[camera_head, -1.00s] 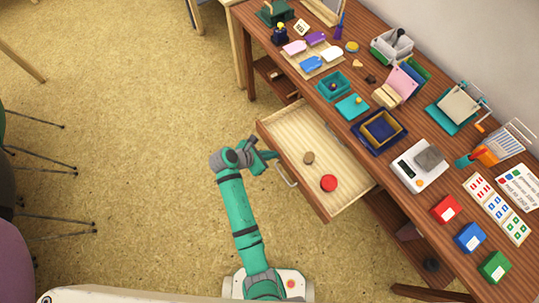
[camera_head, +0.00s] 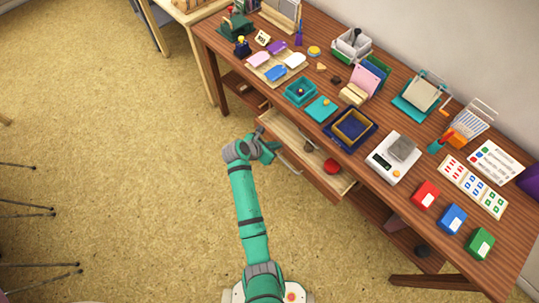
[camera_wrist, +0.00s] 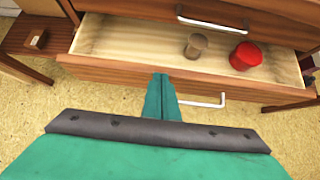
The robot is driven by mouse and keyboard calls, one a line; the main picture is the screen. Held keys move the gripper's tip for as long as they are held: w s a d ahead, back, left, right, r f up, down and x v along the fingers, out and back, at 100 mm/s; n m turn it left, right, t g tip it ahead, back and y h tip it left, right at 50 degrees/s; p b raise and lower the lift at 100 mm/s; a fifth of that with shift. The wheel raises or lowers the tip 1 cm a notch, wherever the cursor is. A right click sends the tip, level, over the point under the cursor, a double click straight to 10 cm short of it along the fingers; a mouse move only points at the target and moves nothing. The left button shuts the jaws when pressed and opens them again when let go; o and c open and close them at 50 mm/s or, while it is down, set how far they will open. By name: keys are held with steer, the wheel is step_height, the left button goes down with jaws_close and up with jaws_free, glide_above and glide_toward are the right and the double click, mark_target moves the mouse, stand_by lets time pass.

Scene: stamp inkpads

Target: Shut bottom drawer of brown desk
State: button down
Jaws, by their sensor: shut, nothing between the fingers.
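The brown desk (camera_head: 385,205) runs diagonally across the right of the head view. Its bottom drawer (camera_head: 345,182) is partly open, with a pale wooden inside. The drawer front and its metal handle (camera_wrist: 205,101) show in the wrist view. A red round object (camera_head: 331,166) and a brown object (camera_wrist: 196,46) lie in the drawer. A closed drawer with its own handle (camera_wrist: 212,20) sits above it in the wrist view. My gripper (camera_head: 270,147) is shut and empty at the drawer front, left of the handle. The wrist view shows its fingertips (camera_wrist: 161,78) at the front panel; I cannot tell if they touch.
The desk top holds a blue tray (camera_head: 352,128), a scale (camera_head: 393,158), and red (camera_head: 425,195), blue (camera_head: 452,218) and green (camera_head: 480,243) blocks. Chair legs (camera_head: 35,210) stand at the far left.

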steer(key=w+d, duration=0.5)
steer(key=shift+a, duration=0.1)
stand_by(0.5)
